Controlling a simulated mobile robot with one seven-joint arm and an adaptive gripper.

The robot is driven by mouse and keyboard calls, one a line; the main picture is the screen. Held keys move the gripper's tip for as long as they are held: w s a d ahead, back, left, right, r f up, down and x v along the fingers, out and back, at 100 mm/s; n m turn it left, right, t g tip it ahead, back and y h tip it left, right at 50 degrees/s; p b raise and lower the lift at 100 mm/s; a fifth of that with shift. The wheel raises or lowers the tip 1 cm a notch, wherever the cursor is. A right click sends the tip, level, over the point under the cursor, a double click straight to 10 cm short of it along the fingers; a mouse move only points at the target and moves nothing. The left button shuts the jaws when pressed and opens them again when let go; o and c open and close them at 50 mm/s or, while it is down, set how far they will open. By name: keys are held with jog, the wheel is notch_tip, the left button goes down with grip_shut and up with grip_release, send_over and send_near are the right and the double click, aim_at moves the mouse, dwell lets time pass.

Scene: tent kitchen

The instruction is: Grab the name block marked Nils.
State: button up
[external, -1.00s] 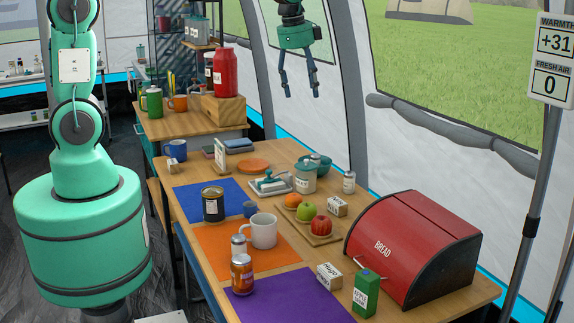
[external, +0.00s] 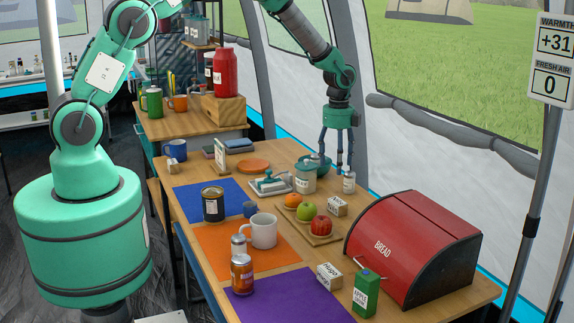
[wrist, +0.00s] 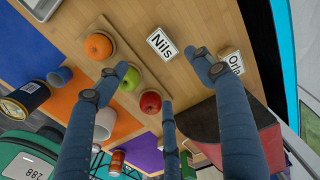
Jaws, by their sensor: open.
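The white-faced wooden name block marked Nils (wrist: 162,44) lies on the table beside the fruit board in the wrist view, its lettering readable. In the external view the block beside the fruit board (external: 337,206) appears to be the same one; its lettering is too small to read.
A block marked Hugo (external: 329,275) lies by a green carton (external: 366,291). The tent wall is behind.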

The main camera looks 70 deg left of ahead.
aim_at(336, 201)
jog(key=shift+w+f, duration=0.2)
jog(key=shift+f, duration=0.7)
jog(key=shift+f, duration=0.1)
jog(key=shift+a+f+b, duration=0.1)
jog(key=shift+f+b, duration=0.5)
jog(key=shift+f, duration=3.6)
jog(key=shift+a+f+b, duration=0.1)
jog(key=shift+f+b, duration=0.45)
jog(key=shift+f, duration=2.05)
jog(key=shift+c, duration=0.3)
jog(key=c, duration=1.2)
